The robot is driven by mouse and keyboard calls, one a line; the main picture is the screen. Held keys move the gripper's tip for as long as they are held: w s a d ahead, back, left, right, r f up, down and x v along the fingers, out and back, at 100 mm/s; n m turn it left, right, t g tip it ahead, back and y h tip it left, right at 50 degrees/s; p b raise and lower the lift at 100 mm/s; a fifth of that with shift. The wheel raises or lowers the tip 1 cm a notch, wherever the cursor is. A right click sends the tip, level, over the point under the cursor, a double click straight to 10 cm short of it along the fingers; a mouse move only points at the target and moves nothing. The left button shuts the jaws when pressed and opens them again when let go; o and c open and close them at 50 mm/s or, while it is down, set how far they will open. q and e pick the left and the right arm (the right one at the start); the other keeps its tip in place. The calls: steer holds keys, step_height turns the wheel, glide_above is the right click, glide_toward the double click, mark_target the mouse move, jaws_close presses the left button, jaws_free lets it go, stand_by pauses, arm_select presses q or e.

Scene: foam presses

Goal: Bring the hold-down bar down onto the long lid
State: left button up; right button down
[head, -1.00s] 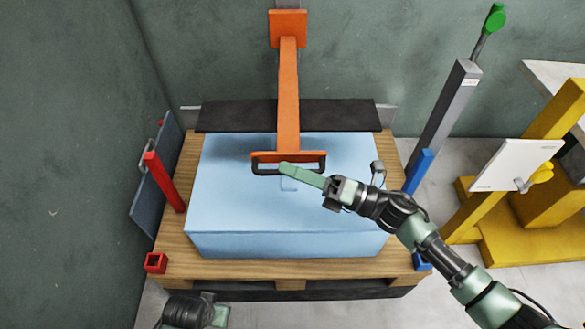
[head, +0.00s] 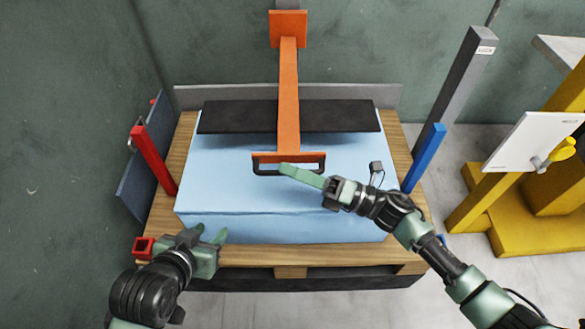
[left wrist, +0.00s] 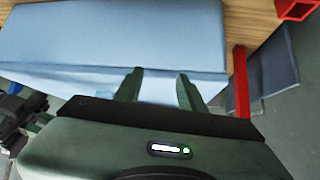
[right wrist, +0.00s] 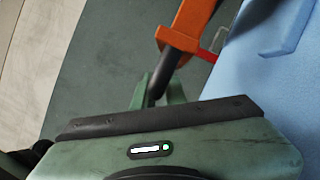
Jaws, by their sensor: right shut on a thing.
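The orange hold-down bar (head: 288,95) runs from the wall bracket towards me, with a black handle loop at its near end (head: 259,168). It passes over a long black plate (head: 345,116) above the light blue foam block (head: 225,170). I cannot tell which part is the long lid, or whether the plate touches the foam. My right gripper (head: 288,170) is shut on the handle; the right wrist view shows its fingers (right wrist: 158,95) around a dark rod beside the orange end. My left gripper (head: 211,233) is open and empty by the foam's front left edge.
The foam lies on a wooden pallet (head: 165,205) with a red post (head: 153,160) at left and a blue post (head: 425,157) at right. A grey post (head: 455,85) and a yellow stand with a white panel (head: 528,140) stand further right.

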step_height(320, 180, down, 2)
steer(key=shift+f+b, duration=0.1)
steer(key=shift+b, duration=0.55)
arm_select(q)
steer(key=w+d+r+t+h, duration=0.1)
steer(key=w+d+r+t, duration=0.1)
steer(key=w+r+t, duration=0.2)
step_height(320, 180, up, 2)
steer(key=shift+w+d+r, duration=0.1)
steer(key=shift+w+d, duration=0.05)
steer(key=shift+w, duration=0.45)
arm_select(e)
steer(key=c, duration=1.7)
jaws_free()
steer(key=v, duration=0.6)
steer(key=shift+s+d+f, duration=0.1)
steer(key=shift+d, duration=0.2)
arm_select(q)
steer(key=shift+s+f, duration=0.45)
steer(key=shift+f, duration=0.35)
arm_select(e)
steer(key=shift+s+d+f, duration=0.1)
steer(key=shift+s+d, duration=0.05)
steer(key=shift+d, duration=0.4)
arm_select(q)
steer(key=shift+a, duration=0.2)
steer(key=shift+c, duration=0.3)
